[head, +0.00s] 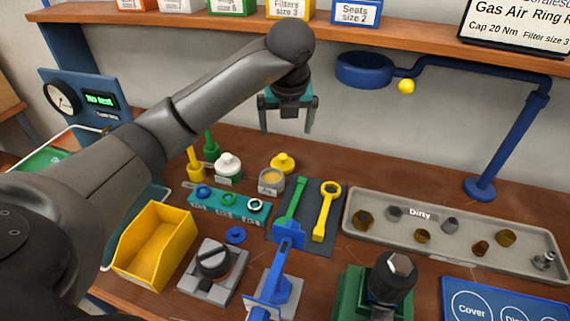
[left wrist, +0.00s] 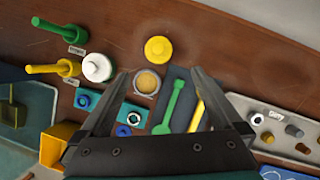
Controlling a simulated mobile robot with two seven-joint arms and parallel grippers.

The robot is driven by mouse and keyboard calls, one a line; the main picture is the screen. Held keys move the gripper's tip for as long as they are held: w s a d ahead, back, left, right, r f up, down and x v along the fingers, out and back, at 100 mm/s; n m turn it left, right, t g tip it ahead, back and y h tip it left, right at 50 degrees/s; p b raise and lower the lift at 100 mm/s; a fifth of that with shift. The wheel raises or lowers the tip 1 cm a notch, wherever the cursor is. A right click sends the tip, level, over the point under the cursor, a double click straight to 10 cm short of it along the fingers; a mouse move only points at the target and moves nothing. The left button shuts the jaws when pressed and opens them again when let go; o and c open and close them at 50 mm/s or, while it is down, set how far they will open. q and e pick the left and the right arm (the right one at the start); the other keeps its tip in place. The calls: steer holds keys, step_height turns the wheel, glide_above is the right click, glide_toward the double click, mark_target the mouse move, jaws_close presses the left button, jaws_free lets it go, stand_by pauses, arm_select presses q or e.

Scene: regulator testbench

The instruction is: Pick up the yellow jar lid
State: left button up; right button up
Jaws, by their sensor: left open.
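The yellow jar lid (head: 282,162) lies on the brown bench behind a small open jar (head: 271,181) with yellowish contents. In the left wrist view the lid (left wrist: 158,49) lies beyond the fingertips, with the jar (left wrist: 147,81) just nearer. My left gripper (head: 287,130) is open and empty, hanging above the bench behind the lid in the head view. In the left wrist view its two fingers (left wrist: 160,72) are spread wide with nothing between them at their height. My right gripper is not in view.
A white-lidded jar (head: 228,167) and green and yellow upright tools stand left of the lid. A dark mat (head: 318,243) with green and yellow wrenches lies to the right. A grey "Dirty" tray (head: 362,251) holds several fittings. A shelf (head: 400,38) runs above.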

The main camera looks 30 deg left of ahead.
arm_select(q)
steer(key=b, duration=0.1)
glide_above(283, 156)
steer(key=s+d, duration=0.2)
steer(key=f, duration=0.8)
steer(key=shift+w+a+f, duration=0.15)
steer(key=shift+a+f, duration=0.05)
steer(key=shift+a, duration=0.05)
steer(key=shift+b+x, duration=0.65)
steer(key=shift+x, duration=2.25)
steer(key=shift+a, duration=0.1)
steer(key=c, duration=1)
